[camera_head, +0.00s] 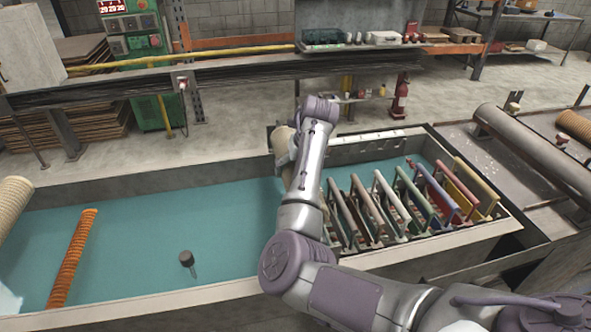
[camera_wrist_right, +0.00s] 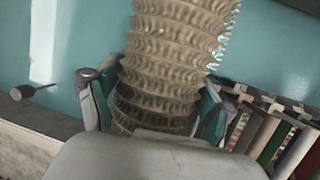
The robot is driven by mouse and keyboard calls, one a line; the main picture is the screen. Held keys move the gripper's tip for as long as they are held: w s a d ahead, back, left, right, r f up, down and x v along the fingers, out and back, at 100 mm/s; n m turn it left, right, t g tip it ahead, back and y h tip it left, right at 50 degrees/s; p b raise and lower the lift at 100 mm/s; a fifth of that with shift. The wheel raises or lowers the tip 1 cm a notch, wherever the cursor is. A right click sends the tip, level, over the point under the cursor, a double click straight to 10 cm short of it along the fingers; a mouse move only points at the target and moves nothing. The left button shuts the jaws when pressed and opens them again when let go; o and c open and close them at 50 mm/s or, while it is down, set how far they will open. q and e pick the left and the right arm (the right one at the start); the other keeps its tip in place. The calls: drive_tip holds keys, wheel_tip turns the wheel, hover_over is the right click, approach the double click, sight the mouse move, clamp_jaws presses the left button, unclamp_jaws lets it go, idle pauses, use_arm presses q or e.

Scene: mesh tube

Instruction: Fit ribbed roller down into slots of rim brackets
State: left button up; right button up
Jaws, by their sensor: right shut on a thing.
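A beige ribbed roller (camera_wrist_right: 172,65) fills the middle of the right wrist view. My right gripper (camera_wrist_right: 150,98) is shut on it, with one finger on each side. In the head view, part of the beige roller (camera_head: 283,140) shows beside my right arm, near the tank's back rim. My arm hides most of that roller and the gripper there. I cannot make out the bracket slots, or whether the roller touches the rim. My left gripper is not in view.
The teal-floored tank (camera_head: 130,289) holds an orange ribbed roller (camera_head: 72,258) and a dark knob-like object (camera_head: 187,259). Another beige ribbed roller (camera_head: 12,203) is at the far left. Coloured panels (camera_head: 415,199) stand in a row at the tank's right end. The tank's middle left is mostly clear.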

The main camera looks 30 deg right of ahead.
drive_tip(key=shift+f+b, duration=0.7)
drive_tip(key=shift+f, duration=0.2)
drive_tip(key=o, duration=1.7)
drive_tip(key=shift+f, duration=0.15)
drive_tip(key=v, duration=1.2)
drive_tip(key=shift+s, duration=0.1)
